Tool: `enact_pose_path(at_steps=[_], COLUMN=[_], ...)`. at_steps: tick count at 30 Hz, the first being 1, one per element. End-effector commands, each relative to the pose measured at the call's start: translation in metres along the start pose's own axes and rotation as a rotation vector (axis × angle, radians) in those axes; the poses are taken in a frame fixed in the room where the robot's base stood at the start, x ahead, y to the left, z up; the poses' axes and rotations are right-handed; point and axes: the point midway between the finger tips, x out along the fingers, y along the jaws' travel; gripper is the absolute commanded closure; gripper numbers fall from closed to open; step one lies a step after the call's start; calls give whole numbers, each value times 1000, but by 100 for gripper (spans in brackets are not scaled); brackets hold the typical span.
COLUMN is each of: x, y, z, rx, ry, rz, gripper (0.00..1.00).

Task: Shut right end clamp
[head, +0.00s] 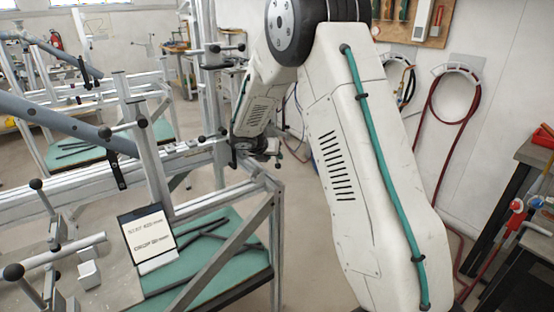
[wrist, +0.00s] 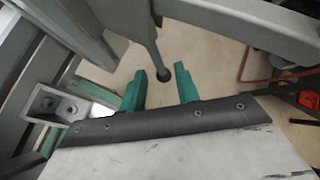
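In the wrist view, my gripper (wrist: 160,84) has two teal fingers standing apart with a clear gap. A grey clamp lever (wrist: 151,35) comes down from the top and ends in a dark ball knob (wrist: 163,74) that shows between the fingertips. I cannot tell whether it lies between them or beyond them. Neither finger visibly touches it. In the head view, my forearm reaches down to the right end of the metal frame (head: 190,160). The gripper's fingers there are too small and hidden to make out. The right end clamp's body is not clearly seen.
Grey beams (wrist: 245,25) cross close above the fingers in the wrist view, and a bracket (wrist: 55,105) sits at left. In the head view, more knobbed clamp handles (head: 40,210) stand at left, with a sign (head: 147,236) in front. A dark bench (head: 515,240) stands at right.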

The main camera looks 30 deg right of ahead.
Motion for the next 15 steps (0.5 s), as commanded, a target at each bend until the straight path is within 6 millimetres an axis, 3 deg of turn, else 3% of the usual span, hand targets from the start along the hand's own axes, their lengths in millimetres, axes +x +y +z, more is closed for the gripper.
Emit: enact_pose_path(at_steps=[6, 15], x=[30, 38], y=[0, 0], z=[0, 0], rx=[2, 2], ry=[1, 0], rz=[-1, 0], gripper=[68, 68])
